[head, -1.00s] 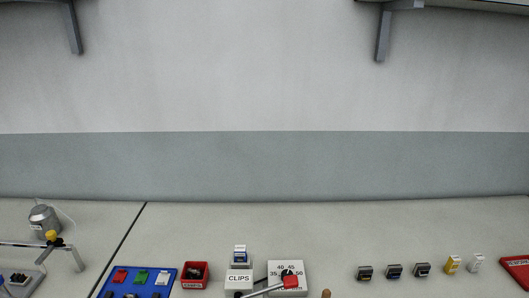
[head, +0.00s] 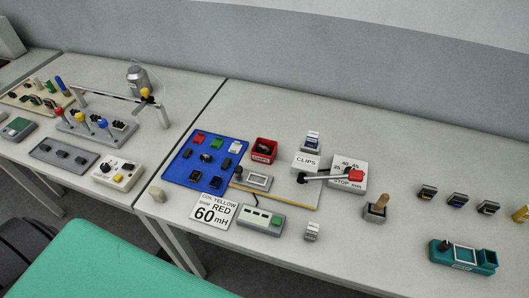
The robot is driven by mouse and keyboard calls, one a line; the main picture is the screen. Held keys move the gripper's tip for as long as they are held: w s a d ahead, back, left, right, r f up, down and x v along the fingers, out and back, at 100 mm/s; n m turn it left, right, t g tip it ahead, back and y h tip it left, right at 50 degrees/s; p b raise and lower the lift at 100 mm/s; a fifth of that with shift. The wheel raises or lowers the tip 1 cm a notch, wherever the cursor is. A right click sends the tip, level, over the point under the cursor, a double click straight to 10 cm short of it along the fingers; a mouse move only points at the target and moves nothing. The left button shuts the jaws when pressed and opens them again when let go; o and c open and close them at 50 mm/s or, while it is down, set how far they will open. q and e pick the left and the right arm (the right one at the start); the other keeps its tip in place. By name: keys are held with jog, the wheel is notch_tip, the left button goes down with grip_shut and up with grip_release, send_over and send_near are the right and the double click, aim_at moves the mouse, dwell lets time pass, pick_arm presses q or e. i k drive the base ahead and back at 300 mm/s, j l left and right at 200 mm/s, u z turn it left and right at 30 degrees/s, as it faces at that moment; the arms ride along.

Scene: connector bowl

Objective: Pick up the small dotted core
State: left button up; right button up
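Several small dark parts lie on the blue tray (head: 176,169) on the middle table, one near its centre (head: 206,157) and others toward its edges (head: 215,182). They look like cores, but at this size I cannot make out dots on any of them. Three small dark-and-grey blocks (head: 457,200) stand in a row at the right; I cannot tell dots on these either. Neither of my grippers is in view.
A red bin (head: 263,149), the CLIPS box (head: 306,162), a white gauge block with a red-ended lever (head: 354,176) and a 60 mH card (head: 213,211) stand nearby. A teal fixture (head: 462,256) is at right.

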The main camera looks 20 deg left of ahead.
aim_at(206, 156)
jog(key=u, duration=1.2)
